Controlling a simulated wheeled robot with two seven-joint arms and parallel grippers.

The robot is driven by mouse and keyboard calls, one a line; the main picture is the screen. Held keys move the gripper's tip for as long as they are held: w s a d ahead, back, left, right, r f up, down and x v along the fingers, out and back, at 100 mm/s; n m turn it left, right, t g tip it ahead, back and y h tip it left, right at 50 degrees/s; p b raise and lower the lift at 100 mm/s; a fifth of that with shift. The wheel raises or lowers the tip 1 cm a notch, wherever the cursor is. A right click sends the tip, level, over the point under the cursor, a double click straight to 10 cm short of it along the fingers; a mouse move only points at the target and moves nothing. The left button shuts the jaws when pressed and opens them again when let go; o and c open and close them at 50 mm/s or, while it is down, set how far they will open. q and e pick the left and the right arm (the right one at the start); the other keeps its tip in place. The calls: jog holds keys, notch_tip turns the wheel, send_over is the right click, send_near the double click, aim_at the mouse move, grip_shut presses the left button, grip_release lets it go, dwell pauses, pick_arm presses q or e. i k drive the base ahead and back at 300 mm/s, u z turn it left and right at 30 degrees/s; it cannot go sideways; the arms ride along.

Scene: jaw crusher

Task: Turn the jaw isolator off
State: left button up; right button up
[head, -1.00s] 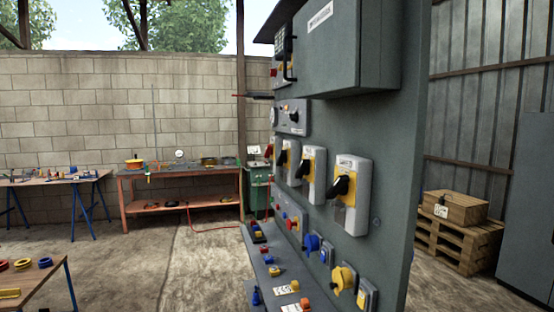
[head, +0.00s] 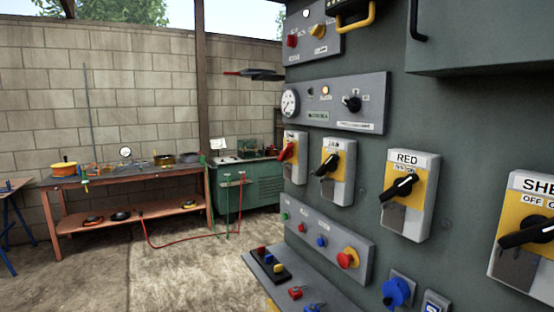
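A row of isolator switches runs along the grey-green panel. The second from the left (head: 338,172) is a grey box with a yellow plate and a black rotary handle (head: 327,163). Its short label is small and blurred, but looks like JAW. The handle sits slanted, its lower end to the left; I cannot read whether this is on or off. To its left is an isolator with a red handle (head: 288,152). To its right are one marked RED (head: 409,194) and one marked SHE, cut by the frame edge (head: 524,235). Neither of my grippers is in view.
Above the row is a control box with a gauge (head: 290,103). Below are a button strip with a red knob (head: 347,258), a blue socket (head: 397,291) and a ledge with small coloured parts. A workbench (head: 130,177) and green cabinet (head: 243,190) stand behind. The concrete floor at left is open.

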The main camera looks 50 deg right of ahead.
aim_at(330, 164)
jog(key=i, duration=1.7)
jog(key=z, duration=3.6)
